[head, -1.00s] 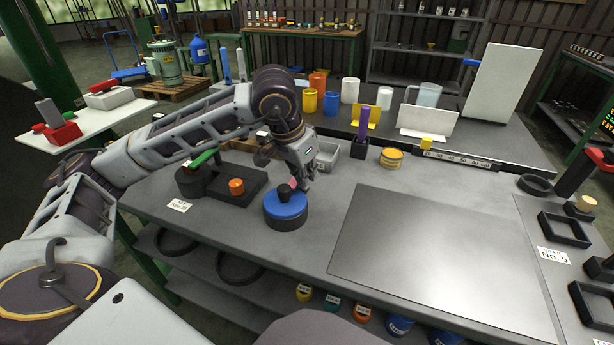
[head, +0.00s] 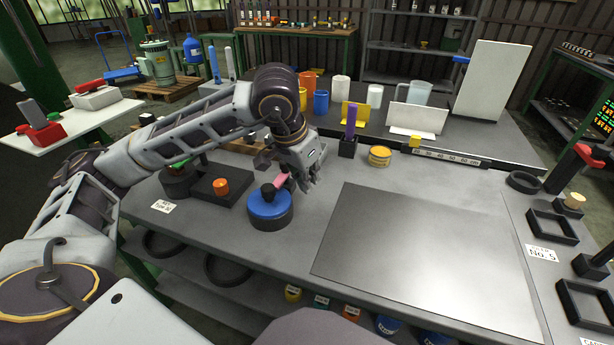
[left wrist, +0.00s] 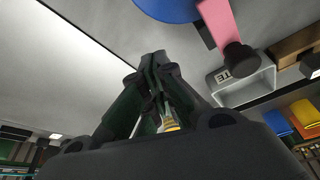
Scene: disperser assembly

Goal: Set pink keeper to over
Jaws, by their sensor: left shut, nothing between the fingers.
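The pink keeper (head: 281,180) is a short pink bar on top of a round blue lid (head: 262,208) with a dark body below. In the head view it lies beside a black knob on the lid. In the left wrist view the pink keeper (left wrist: 221,22) reaches past the rim of the blue lid (left wrist: 165,6) and has a dark round knob (left wrist: 239,57) at its outer end. My left gripper (head: 309,187) is just right of the lid, shut and empty, apart from the keeper. Its closed fingers (left wrist: 156,62) show in the left wrist view. My right gripper is not in view.
A black fixture with an orange knob (head: 221,186) stands left of the lid. A purple upright piece (head: 351,121) in a black block and a yellow round stack (head: 380,155) stand behind. A large flat grey plate (head: 420,250) covers the right of the bench.

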